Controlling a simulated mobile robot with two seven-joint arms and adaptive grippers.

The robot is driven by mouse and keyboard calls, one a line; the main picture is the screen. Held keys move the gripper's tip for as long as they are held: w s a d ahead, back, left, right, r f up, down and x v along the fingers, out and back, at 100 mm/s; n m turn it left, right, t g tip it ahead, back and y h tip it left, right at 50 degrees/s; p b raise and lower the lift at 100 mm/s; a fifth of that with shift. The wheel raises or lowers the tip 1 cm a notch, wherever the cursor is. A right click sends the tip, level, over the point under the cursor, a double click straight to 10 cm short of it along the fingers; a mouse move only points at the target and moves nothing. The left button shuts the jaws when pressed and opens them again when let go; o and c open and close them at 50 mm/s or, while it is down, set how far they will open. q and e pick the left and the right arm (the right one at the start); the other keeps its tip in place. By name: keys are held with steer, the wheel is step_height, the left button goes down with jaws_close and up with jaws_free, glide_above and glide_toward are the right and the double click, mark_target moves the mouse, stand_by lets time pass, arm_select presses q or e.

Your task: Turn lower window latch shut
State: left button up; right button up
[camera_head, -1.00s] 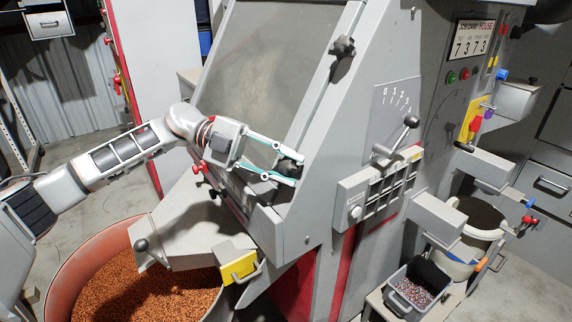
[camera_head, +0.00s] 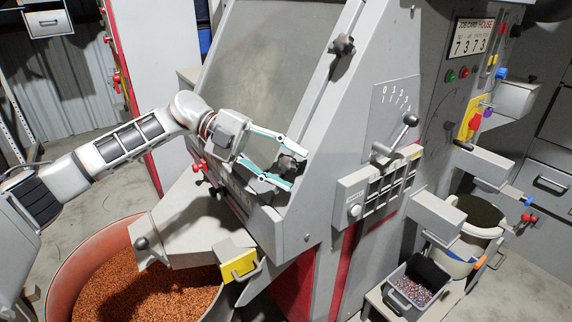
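The machine's sloped window (camera_head: 265,60) has a dark upper latch knob (camera_head: 343,45) at its upper right edge. The lower latch (camera_head: 288,165), a dark knob, sits near the window's lower right corner. My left gripper (camera_head: 297,170) reaches in from the left. Its two teal-edged fingers are apart, one above and one below the lower latch knob. I cannot tell whether either finger touches the knob. The fingers partly hide the latch and its base. My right gripper is not in view.
A chute with a yellow-tagged handle (camera_head: 238,267) lies below, over a round tub (camera_head: 62,283) of copper granules. A lever (camera_head: 410,120) and a switch panel (camera_head: 380,185) stick out at right. A grey bin (camera_head: 415,285) and a bucket (camera_head: 470,240) stand lower right.

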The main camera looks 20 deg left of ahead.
arm_select(q)
steer(key=shift+a, duration=0.1)
steer(key=s+v, duration=0.1)
steer(key=v, duration=1)
steer(key=shift+w+a+r, duration=0.2)
steer(key=shift+w+a, duration=0.2)
steer(key=shift+w, duration=0.1)
